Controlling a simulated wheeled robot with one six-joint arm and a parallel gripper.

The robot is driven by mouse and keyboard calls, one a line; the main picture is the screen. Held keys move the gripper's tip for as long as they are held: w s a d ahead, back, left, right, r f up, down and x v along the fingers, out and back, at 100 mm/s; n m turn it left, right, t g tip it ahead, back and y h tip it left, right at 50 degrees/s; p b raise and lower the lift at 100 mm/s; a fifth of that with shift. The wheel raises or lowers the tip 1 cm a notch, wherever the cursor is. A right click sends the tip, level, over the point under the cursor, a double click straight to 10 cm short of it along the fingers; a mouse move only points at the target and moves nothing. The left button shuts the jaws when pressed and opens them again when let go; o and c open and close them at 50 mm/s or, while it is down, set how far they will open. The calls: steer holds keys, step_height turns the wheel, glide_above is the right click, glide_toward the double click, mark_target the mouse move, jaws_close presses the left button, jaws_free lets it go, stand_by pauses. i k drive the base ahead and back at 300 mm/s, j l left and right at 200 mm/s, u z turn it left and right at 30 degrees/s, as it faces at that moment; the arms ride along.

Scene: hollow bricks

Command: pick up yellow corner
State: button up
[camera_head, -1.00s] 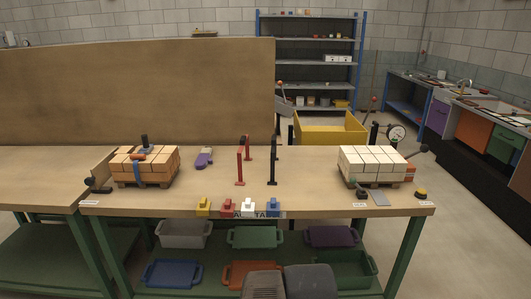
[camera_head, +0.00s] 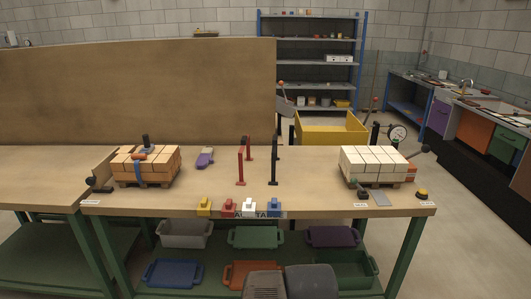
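A small yellow corner piece (camera_head: 204,206) sits at the front edge of the wooden workbench (camera_head: 310,190). It is the leftmost in a row with a red piece (camera_head: 228,207), a white piece (camera_head: 248,207) and a blue piece (camera_head: 274,207). The yellow piece is apart from the red one. My gripper is not in view.
A pallet of orange bricks (camera_head: 165,165) stands at the left of the bench. A pallet of white bricks (camera_head: 370,158) stands at the right. Red (camera_head: 240,167) and black (camera_head: 273,168) upright frames stand mid-bench. Bins, such as a grey one (camera_head: 186,234), lie below.

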mark_target(204, 207)
steer(key=i+j+u, duration=0.1)
steer(key=i+u, duration=0.45)
steer(key=u, duration=0.3)
steer(key=i+u, duration=0.4)
steer(key=i+l+u, duration=0.15)
steer(key=u, duration=0.25)
